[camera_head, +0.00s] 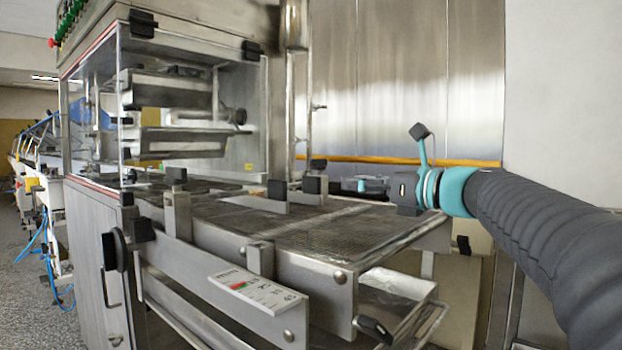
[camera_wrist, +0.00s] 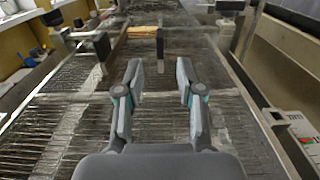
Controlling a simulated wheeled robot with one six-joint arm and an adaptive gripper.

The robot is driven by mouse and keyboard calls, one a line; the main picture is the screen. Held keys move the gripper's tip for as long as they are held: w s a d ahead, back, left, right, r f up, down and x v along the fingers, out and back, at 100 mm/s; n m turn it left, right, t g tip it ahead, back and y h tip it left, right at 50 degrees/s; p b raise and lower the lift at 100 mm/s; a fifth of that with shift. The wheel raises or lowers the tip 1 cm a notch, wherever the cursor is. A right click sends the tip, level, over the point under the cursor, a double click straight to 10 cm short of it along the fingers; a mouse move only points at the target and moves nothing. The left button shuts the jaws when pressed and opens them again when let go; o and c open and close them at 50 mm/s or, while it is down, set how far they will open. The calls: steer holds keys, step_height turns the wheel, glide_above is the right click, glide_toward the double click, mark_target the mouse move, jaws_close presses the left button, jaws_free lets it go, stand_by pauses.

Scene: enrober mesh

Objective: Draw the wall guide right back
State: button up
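My gripper (camera_wrist: 160,70) is open and empty in the wrist view, its two fingers apart above the wire mesh belt (camera_wrist: 60,85). In the head view my gripper (camera_head: 362,185) is small and partly hidden at the far, wall side of the mesh (camera_head: 310,228). Metal guide plates with black blocks stand on the mesh. One black block (camera_head: 315,185) is left of my gripper in the head view. In the wrist view, an upright black grip (camera_wrist: 160,48) stands ahead between the fingers, apart from them. Another black block (camera_wrist: 102,46) is to the left. I cannot tell for certain which piece is the wall guide.
A clear-sided machine housing (camera_head: 200,100) stands over the belt at the left. The near side rail (camera_head: 215,270) carries a printed label (camera_head: 255,290). A metal tray (camera_head: 395,305) hangs below the belt's end. A steel wall (camera_head: 400,80) closes the back.

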mark_target(320, 179)
steer(key=x, duration=1.2)
jaws_close()
